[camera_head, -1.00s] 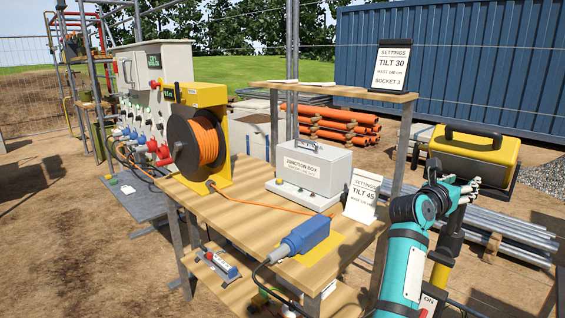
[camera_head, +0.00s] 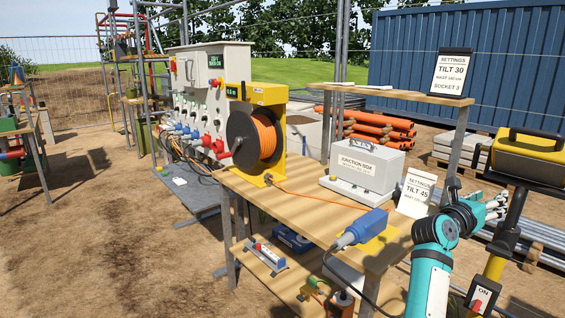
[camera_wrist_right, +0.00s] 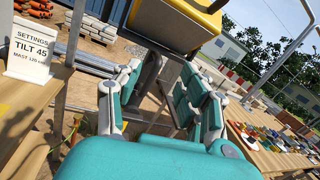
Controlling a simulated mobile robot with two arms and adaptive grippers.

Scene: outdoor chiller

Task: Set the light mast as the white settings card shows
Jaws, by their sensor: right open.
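The light mast has a yellow lamp head (camera_head: 530,154) with a black handle on top, on a black and yellow post (camera_head: 506,222) at the right. My right gripper (camera_head: 488,208) is open, just left of the post and below the lamp head. In the right wrist view the open fingers (camera_wrist_right: 160,98) stand on both sides of the dark bracket under the lamp head (camera_wrist_right: 180,20); contact cannot be told. A white card (camera_head: 416,193) on the table reads TILT 45, with a smaller mast line. Another card (camera_head: 451,73), in a black holder on the upper shelf, reads TILT 30, MAST 180 cm, SOCKET 3.
The wooden table (camera_head: 300,213) holds an orange cable reel (camera_head: 256,138), a grey junction box (camera_head: 365,165) and a blue connector (camera_head: 364,226). A socket panel (camera_head: 205,95) stands behind at left. Open dirt lies at left.

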